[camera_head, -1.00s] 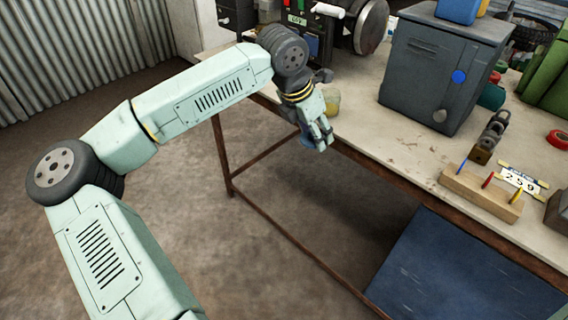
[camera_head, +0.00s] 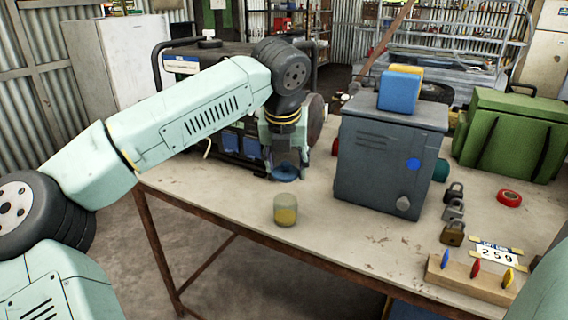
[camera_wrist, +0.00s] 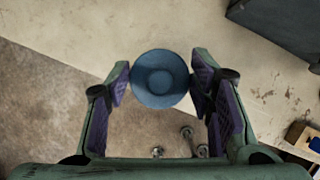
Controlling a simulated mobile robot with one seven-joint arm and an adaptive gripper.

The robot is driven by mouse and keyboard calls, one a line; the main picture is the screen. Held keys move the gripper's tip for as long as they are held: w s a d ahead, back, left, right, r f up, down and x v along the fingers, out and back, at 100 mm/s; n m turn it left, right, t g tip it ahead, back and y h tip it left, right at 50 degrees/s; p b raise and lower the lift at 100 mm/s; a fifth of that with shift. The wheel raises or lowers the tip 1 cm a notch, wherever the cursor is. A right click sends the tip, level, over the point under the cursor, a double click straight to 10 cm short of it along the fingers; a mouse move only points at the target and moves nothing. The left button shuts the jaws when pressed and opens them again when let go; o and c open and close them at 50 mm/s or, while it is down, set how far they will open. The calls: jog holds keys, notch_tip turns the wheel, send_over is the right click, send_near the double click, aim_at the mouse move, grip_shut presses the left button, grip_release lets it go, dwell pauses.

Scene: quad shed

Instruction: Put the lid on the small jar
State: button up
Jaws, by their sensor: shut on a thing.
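A round blue lid (camera_head: 285,173) is held between the fingertips of my gripper (camera_head: 286,160). In the wrist view the lid (camera_wrist: 160,78) shows as a flat disc between the purple-padded fingers of my gripper (camera_wrist: 160,82). The small jar (camera_head: 286,211) is see-through with yellow contents. It stands upright and open on the workbench (camera_head: 350,232), near its front edge. In the head view the lid appears above the jar and apart from it; its exact height and depth are hard to tell. The jar does not show in the wrist view.
A grey metal box (camera_head: 385,155) with a blue sponge-like block (camera_head: 399,92) on top stands right of the jar. Padlocks (camera_head: 453,212), red tape (camera_head: 509,198) and a wooden holder (camera_head: 470,281) lie farther right. A generator (camera_head: 215,95) stands behind my gripper. The bench around the jar is clear.

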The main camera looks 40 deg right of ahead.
jog(key=shift+f+b, duration=1.8)
jog(key=shift+f, duration=1.05)
jog(key=shift+w+f+b, duration=0.1)
jog(key=shift+f+b, duration=0.05)
jog(key=shift+b, duration=0.45)
dwell(0.5)
jog(key=o, duration=0.8)
jog(key=shift+o, duration=0.2)
jog(key=o, duration=0.4)
jog(key=shift+o, duration=0.2)
